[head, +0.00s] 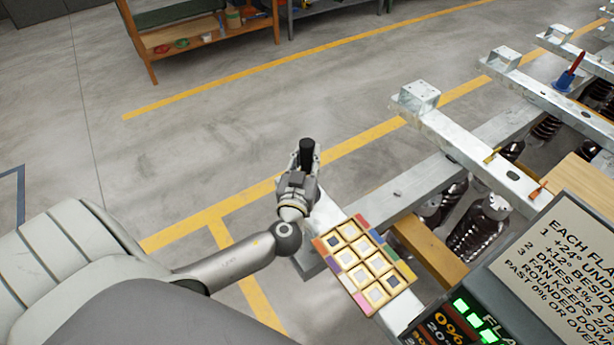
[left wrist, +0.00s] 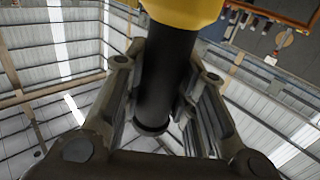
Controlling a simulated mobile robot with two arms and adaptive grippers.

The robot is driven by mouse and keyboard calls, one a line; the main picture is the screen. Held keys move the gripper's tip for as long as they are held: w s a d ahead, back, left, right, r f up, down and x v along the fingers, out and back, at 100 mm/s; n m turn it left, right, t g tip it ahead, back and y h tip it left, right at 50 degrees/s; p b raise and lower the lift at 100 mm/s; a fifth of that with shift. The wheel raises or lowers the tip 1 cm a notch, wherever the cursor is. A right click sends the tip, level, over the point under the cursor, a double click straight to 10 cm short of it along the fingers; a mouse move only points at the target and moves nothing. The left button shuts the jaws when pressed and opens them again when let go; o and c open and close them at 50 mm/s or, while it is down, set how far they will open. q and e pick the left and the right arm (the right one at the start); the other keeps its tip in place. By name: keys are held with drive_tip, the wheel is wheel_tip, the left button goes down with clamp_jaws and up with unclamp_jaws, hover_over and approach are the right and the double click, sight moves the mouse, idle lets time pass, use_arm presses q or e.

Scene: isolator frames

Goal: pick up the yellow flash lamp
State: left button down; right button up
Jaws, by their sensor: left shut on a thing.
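My left gripper (head: 303,172) is out over the floor, left of the metal frame, with its fingers pointing away from me. It is shut on the yellow flash lamp (head: 306,152), of which only a black cylindrical part shows in the head view. In the left wrist view, the lamp's black body (left wrist: 165,75) lies between the two fingers of the gripper (left wrist: 165,100), and its yellow head (left wrist: 186,10) is at the top edge. The yellow part is hidden in the head view. My right gripper is not in view.
A tray of square tiles (head: 362,262) sits on the frame beside my left arm. Metal beams (head: 470,150) with dark ribbed insulators (head: 477,232) fill the right. A sign with writing (head: 560,260) stands at front right. A wooden workbench (head: 205,38) is at the back. Open floor lies left.

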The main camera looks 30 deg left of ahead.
use_arm(q)
drive_tip(key=shift+w+r, duration=0.1)
drive_tip(key=shift+r, duration=0.05)
drive_tip(key=shift+r, duration=0.15)
